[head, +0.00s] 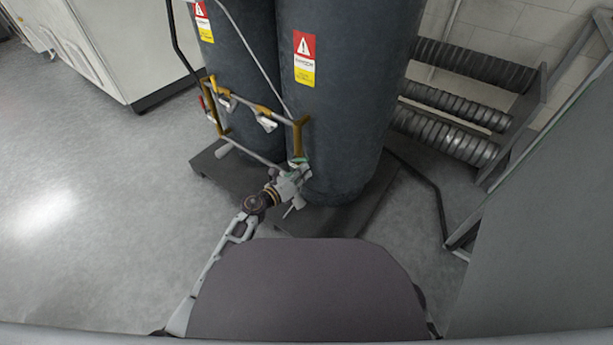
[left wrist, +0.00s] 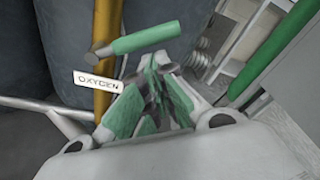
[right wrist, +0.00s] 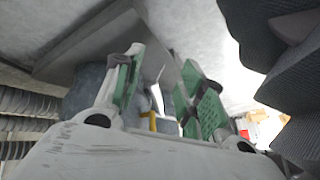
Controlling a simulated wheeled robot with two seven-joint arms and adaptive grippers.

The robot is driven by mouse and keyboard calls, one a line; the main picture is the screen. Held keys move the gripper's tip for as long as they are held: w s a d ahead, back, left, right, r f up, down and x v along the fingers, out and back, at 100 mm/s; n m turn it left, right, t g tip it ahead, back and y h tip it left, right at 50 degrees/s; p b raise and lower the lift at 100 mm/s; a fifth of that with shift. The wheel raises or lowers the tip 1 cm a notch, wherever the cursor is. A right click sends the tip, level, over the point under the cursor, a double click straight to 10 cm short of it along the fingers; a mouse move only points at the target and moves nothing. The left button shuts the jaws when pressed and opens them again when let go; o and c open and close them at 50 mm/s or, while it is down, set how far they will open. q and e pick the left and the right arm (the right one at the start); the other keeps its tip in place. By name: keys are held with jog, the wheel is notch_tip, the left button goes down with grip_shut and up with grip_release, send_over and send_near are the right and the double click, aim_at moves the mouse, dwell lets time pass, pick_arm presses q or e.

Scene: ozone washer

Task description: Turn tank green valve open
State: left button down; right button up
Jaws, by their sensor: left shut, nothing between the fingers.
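The green valve handle (left wrist: 145,38) shows in the left wrist view as a green bar on a grey stub beside a yellow pipe. In the head view the green valve (head: 298,161) is a small patch at the foot of the pipework, in front of the right tank (head: 345,110). My left gripper (left wrist: 157,68) is shut and empty, its tips just below the handle; I cannot tell whether they touch it. It also shows in the head view (head: 300,174). My right gripper (right wrist: 158,88) is open and empty in the right wrist view and is not visible in the head view.
A white OXYGEN tag (left wrist: 95,81) hangs next to the yellow pipe (left wrist: 103,60). A second dark tank (head: 235,90) stands on the left on a dark base (head: 215,170). Ribbed hoses (head: 470,65) and a grey panel (head: 550,220) bound the right. Open floor (head: 90,190) lies left.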

pick_arm(q)
jog(key=shift+a+r, duration=0.1)
pick_arm(e)
jog(key=shift+w+a+r, duration=0.1)
jog(key=shift+w+r, duration=0.35)
jog(key=shift+w, duration=0.05)
pick_arm(q)
jog(key=shift+r, duration=0.1)
pick_arm(e)
jog(key=shift+s, duration=0.15)
pick_arm(q)
jog(key=shift+r+n+p, duration=0.2)
jog(key=shift+n+p, duration=0.1)
jog(key=shift+p, duration=0.1)
pick_arm(e)
jog(key=shift+s+d+r, duration=0.2)
jog(key=shift+r, duration=0.3)
